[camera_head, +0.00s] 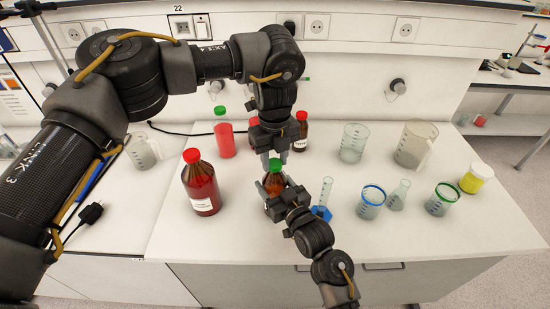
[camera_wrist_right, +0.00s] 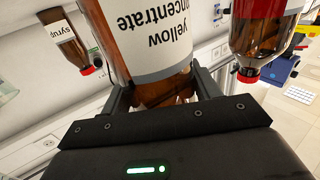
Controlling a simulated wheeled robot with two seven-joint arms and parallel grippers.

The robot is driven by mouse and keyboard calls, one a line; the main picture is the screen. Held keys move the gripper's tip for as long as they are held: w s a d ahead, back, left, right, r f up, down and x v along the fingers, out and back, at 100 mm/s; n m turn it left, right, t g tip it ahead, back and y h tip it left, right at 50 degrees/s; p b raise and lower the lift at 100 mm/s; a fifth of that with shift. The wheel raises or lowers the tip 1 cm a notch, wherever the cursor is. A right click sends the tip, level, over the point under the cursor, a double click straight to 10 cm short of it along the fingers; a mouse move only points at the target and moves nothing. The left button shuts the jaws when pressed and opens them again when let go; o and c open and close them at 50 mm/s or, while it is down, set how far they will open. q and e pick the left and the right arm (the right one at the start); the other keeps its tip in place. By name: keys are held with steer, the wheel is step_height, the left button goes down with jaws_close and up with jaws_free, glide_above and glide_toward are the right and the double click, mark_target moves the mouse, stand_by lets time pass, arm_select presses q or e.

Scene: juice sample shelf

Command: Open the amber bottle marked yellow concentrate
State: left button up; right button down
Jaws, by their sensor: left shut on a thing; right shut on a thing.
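The amber bottle (camera_head: 273,182) with a green cap (camera_head: 275,164) is upright near the middle of the table in the head view. In the right wrist view its label (camera_wrist_right: 157,45) reads "yellow concentrate", upside down. My right gripper (camera_wrist_right: 162,92) is shut on the bottle's body, one finger on each side; it comes from the front in the head view (camera_head: 281,196). My left gripper (camera_head: 276,156) comes down from above and is shut on the green cap. The fingers partly hide the cap, and I cannot tell whether it has turned or whether the bottle touches the table.
A large red-capped brown bottle (camera_head: 201,187) stands left, a green-capped red bottle (camera_head: 224,138) behind. A small red-capped bottle (camera_head: 301,134) is close behind my left gripper. A blue-based cylinder (camera_head: 322,198), beakers (camera_head: 371,203) and a yellow jar (camera_head: 474,179) stand right. The front right table is clear.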

arm_select(q)
steer(key=n, duration=0.5)
steer(key=shift+s, duration=0.1)
steer(key=n, duration=1.6)
steer(key=shift+r, duration=0.15)
steer(key=shift+r, duration=0.95)
